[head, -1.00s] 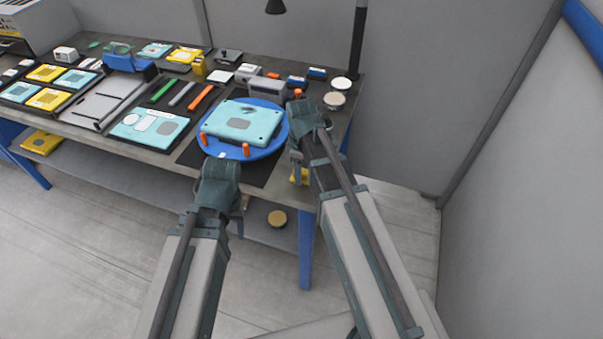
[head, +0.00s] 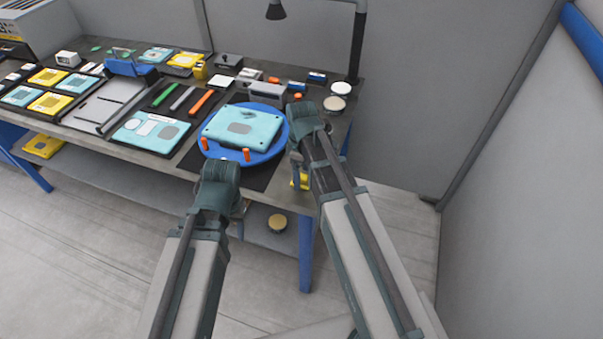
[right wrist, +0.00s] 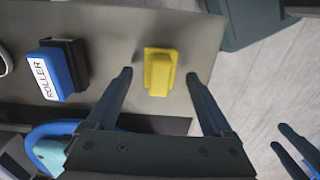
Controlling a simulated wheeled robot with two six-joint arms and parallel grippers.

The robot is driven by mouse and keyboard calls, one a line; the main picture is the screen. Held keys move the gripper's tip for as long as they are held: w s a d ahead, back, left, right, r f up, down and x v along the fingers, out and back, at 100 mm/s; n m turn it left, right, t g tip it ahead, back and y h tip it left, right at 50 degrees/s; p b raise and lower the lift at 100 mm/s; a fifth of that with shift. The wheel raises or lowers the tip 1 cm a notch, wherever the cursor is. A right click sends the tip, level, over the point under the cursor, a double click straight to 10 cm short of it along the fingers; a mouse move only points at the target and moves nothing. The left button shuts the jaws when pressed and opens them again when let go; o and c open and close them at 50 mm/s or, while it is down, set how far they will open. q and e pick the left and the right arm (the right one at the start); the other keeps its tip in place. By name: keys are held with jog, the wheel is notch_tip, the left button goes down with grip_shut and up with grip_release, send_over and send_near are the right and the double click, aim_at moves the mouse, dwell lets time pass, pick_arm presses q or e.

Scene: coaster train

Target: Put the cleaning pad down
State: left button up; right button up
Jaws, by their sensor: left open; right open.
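The yellow block with a raised grip, which looks like the cleaning pad (right wrist: 160,72), rests on the grey table near its edge in the right wrist view. It shows in the head view as a small yellow patch (head: 300,181), mostly hidden by my right arm. My right gripper (right wrist: 158,77) is open, with one finger on either side of the block and clear gaps between. My left gripper (head: 238,210) is low at the table's front edge in the head view, its fingers partly hidden. Its spread, empty fingers show at the lower right of the right wrist view (right wrist: 280,136).
A blue block labelled ROLLER (right wrist: 60,70) stands left of the yellow block. A blue round plate (head: 207,152) bearing a light-blue device (head: 225,125) lies between my arms. Trays and tools crowd the table's left. A lamp post (head: 356,50) rises at the back right corner.

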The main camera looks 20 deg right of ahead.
aim_at(302, 176)
notch_tip(302, 176, up, 11)
jog(key=p, duration=1)
pick_arm(q)
notch_tip(302, 176, up, 11)
jog(key=shift+f, duration=0.2)
pick_arm(e)
jog(key=s+a+m+h, duration=0.1)
jog(key=s+a+m, duration=0.6)
jog(key=s+a, duration=0.3)
jog(key=s, duration=0.4)
jog(key=shift+s+a+f, duration=0.15)
jog(key=shift+s+a, duration=0.05)
jog(key=shift+a, duration=0.05)
